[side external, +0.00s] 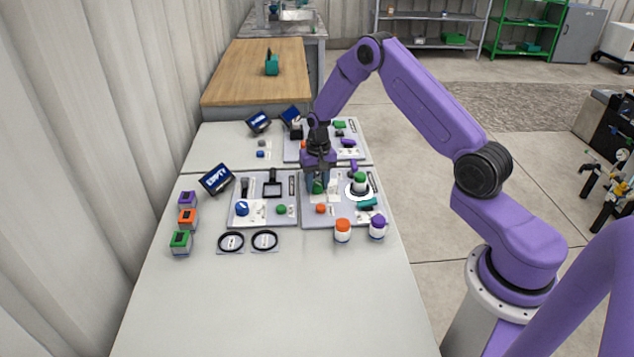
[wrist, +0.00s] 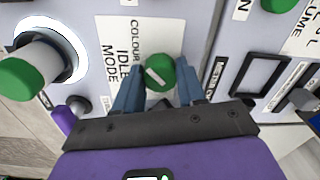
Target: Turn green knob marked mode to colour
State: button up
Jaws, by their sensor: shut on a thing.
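The green mode knob (wrist: 159,73) sits on a grey panel beside a white label (wrist: 128,50) that reads COLOUR, IDLE and MODE. The knob has a pale pointer mark, which lies at a slant in the wrist view. My gripper (wrist: 158,88) points down at the panel, with one blue finger on each side of the knob, shut on it. In the side external view my gripper (side external: 318,186) stands over the right front panel (side external: 338,218), and the knob (side external: 317,188) shows partly between the fingers.
A white cylinder with a green cap (side external: 360,181) stands in a lit ring close to my gripper. Orange-capped (side external: 342,231) and purple-capped (side external: 377,227) jars stand at the panel's front edge. Another panel (side external: 262,217) with a blue knob (side external: 242,208) adjoins on the left.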

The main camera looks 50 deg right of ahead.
aim_at(318, 183)
jog(key=shift+m, duration=0.6)
jog(key=o, duration=1.1)
jog(key=shift+c, duration=0.2)
notch_tip(318, 183, up, 18)
jog(key=shift+s+d+f, duration=0.15)
jog(key=shift+d+f, duration=0.05)
jog(key=shift+f, duration=0.05)
